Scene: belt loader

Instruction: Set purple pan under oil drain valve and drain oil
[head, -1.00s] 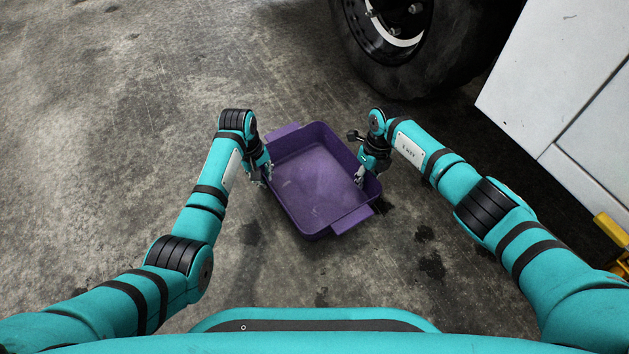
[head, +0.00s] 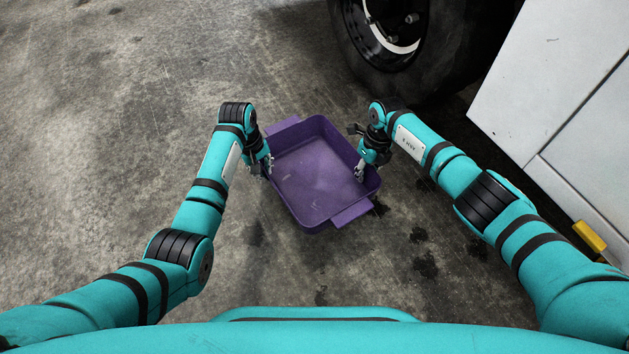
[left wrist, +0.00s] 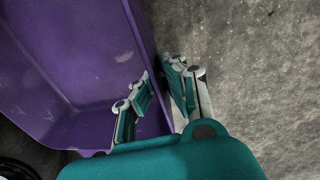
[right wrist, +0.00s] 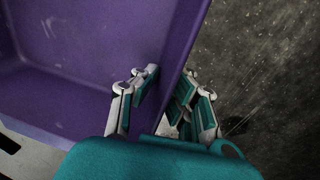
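The purple pan (head: 311,185) is a rectangular tray with flat end handles, seen in the middle of the head view. It is empty inside. My left gripper (head: 265,166) is at the pan's left wall, and in the left wrist view its fingers (left wrist: 160,95) are on both sides of that wall, shut on it. My right gripper (head: 359,172) is at the right wall, with its fingers (right wrist: 166,100) on both sides of it in the right wrist view. Whether the pan touches the floor is hard to tell. No oil drain valve is in view.
A large black tyre (head: 415,70) stands beyond the pan, at the top right. A white panelled body (head: 550,85) with a yellow part (head: 590,237) fills the right side. The grey concrete floor (head: 120,130) at the left is clear, with dark stains right of the pan.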

